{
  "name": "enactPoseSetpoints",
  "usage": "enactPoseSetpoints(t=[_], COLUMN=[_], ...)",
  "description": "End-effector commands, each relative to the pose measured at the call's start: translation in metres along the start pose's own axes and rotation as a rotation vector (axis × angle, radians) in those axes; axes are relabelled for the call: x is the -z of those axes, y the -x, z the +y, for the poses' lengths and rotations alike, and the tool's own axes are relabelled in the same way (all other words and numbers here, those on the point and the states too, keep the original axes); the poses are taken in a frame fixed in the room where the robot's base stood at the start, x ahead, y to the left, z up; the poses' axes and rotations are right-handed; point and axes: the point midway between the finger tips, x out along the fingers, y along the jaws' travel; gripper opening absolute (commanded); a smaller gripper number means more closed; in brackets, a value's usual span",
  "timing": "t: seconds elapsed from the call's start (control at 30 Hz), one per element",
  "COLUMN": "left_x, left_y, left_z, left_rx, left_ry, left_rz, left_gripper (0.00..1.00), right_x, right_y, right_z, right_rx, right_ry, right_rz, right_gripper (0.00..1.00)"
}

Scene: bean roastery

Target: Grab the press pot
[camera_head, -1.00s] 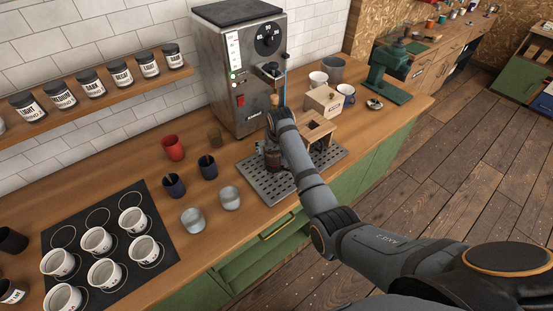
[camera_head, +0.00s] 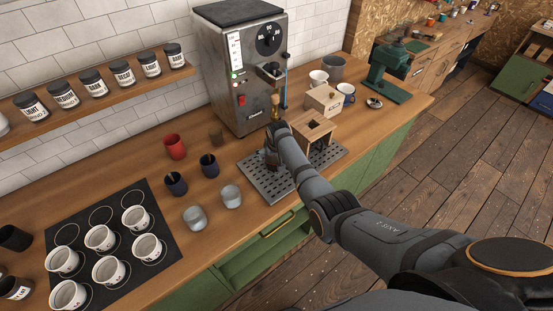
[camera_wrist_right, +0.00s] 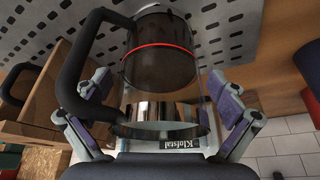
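The press pot (camera_wrist_right: 160,65) fills the middle of the right wrist view, with dark glass, a red line, a shiny metal band and a black handle on the left. In the head view the pot (camera_head: 270,160) stands on the perforated drip tray (camera_head: 262,181), mostly hidden by my right arm. My right gripper (camera_wrist_right: 160,108) is open, with one purple-padded finger on each side of the pot; small gaps seem to show between pads and pot. The right gripper (camera_head: 274,148) is largely hidden in the head view. My left gripper is not in view.
The grey machine (camera_head: 245,75) stands behind the pot. A wooden stand (camera_head: 312,130) is close on the right. Grey cups (camera_head: 231,196), dark cups (camera_head: 209,165) and a red cup (camera_head: 174,147) stand on the left. White cups stand on a black mat (camera_head: 160,258).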

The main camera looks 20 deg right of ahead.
Motion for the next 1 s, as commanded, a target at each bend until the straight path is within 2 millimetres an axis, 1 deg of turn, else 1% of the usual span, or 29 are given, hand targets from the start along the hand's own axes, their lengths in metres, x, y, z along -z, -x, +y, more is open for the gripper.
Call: enactPoseSetpoints(t=[0.03,0.07,0.53,0.83,0.93,1.0], left_x=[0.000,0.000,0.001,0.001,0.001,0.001], left_y=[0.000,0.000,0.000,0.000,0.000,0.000], left_z=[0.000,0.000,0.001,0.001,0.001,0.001], left_rx=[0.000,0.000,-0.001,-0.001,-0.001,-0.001], left_ry=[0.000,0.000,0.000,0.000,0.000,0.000], left_rz=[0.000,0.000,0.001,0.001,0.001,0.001], left_gripper=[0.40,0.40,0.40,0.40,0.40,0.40], right_x=[0.000,0.000,-0.003,-0.002,0.001,0.006], right_y=[0.000,0.000,-0.002,0.001,0.007,0.017], right_z=[0.000,0.000,0.000,-0.001,-0.001,-0.001], right_rx=[0.000,0.000,0.001,0.001,0.001,0.001], right_ry=[0.000,0.000,0.000,0.000,0.000,0.000], right_rz=[0.000,0.000,-0.007,-0.006,-0.005,-0.002], right_gripper=[0.84,0.80,0.16,0.15,0.15,0.15])
